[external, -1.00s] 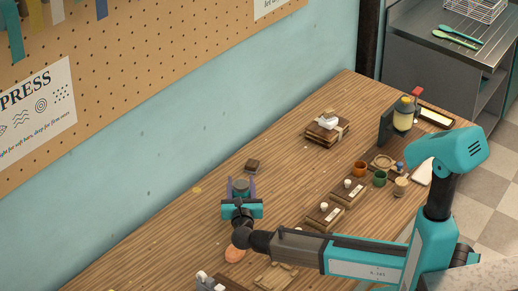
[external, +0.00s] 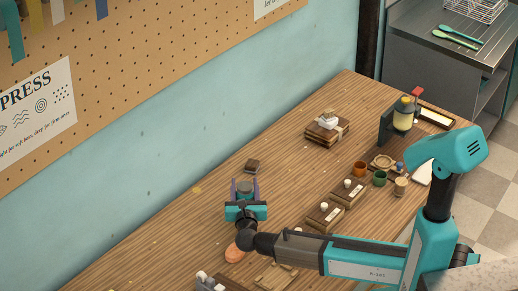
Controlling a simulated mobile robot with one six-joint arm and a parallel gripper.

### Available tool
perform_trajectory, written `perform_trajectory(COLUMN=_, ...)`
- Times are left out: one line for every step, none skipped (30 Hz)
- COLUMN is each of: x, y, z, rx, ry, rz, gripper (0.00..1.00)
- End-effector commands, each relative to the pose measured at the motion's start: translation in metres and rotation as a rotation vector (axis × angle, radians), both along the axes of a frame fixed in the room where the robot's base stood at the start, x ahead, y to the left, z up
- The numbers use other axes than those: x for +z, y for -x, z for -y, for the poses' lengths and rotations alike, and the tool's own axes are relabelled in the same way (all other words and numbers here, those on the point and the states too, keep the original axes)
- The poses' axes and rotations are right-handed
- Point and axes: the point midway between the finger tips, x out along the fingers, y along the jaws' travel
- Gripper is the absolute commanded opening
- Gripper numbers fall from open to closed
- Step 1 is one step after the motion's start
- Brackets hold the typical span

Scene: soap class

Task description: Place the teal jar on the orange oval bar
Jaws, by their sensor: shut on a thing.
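My gripper (external: 244,187) is over the wooden table, its two purple fingers pointing toward the wall. It is shut on a small grey-teal thing, which I take as the teal jar (external: 244,186); the fingers and the gripper body hide part of it. The orange oval bar (external: 234,253) lies on the table on the near side of the gripper, below it in the picture. My wrist covers part of the bar. The jar and the bar are apart.
A small dark brown block (external: 253,166) lies just beyond the fingertips. Wooden trays with white pieces (external: 325,216), an orange cup (external: 360,169) and a green cup (external: 380,178) stand to the right. A stacked brown bundle (external: 327,129) is farther back. The table's left part is mostly clear.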

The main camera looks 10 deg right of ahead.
Motion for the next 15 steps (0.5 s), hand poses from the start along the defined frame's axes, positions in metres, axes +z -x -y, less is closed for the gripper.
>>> perform_trajectory(x=0.001, y=0.0, z=0.001, rx=-0.003, ry=-0.003, rz=0.001, gripper=0.18)
perform_trajectory(x=0.001, y=0.0, z=0.002, rx=-0.005, ry=-0.005, rz=0.002, gripper=0.18)
perform_trajectory(x=0.001, y=0.001, z=0.004, rx=-0.01, ry=-0.009, rz=0.004, gripper=0.18)
perform_trajectory(x=0.001, y=0.002, z=0.006, rx=-0.012, ry=-0.01, rz=0.004, gripper=0.18)
perform_trajectory(x=0.002, y=0.003, z=0.008, rx=-0.015, ry=-0.011, rz=0.005, gripper=0.18)
perform_trajectory(x=0.002, y=0.005, z=0.011, rx=-0.018, ry=-0.013, rz=0.006, gripper=0.18)
perform_trajectory(x=0.004, y=0.008, z=0.012, rx=-0.018, ry=-0.014, rz=0.006, gripper=0.18)
perform_trajectory(x=0.005, y=0.011, z=0.013, rx=-0.019, ry=-0.015, rz=0.006, gripper=0.18)
perform_trajectory(x=0.008, y=0.017, z=0.012, rx=-0.015, ry=-0.016, rz=0.007, gripper=0.18)
perform_trajectory(x=0.011, y=0.023, z=0.011, rx=-0.01, ry=-0.017, rz=0.007, gripper=0.18)
perform_trajectory(x=0.013, y=0.029, z=0.01, rx=-0.006, ry=-0.017, rz=0.007, gripper=0.18)
perform_trajectory(x=0.016, y=0.036, z=0.007, rx=0.002, ry=-0.016, rz=0.007, gripper=0.18)
perform_trajectory(x=0.018, y=0.042, z=0.005, rx=0.009, ry=-0.017, rz=0.007, gripper=0.18)
perform_trajectory(x=0.021, y=0.048, z=0.003, rx=0.015, ry=-0.017, rz=0.007, gripper=0.18)
perform_trajectory(x=0.024, y=0.056, z=0.0, rx=0.025, ry=-0.017, rz=0.007, gripper=0.18)
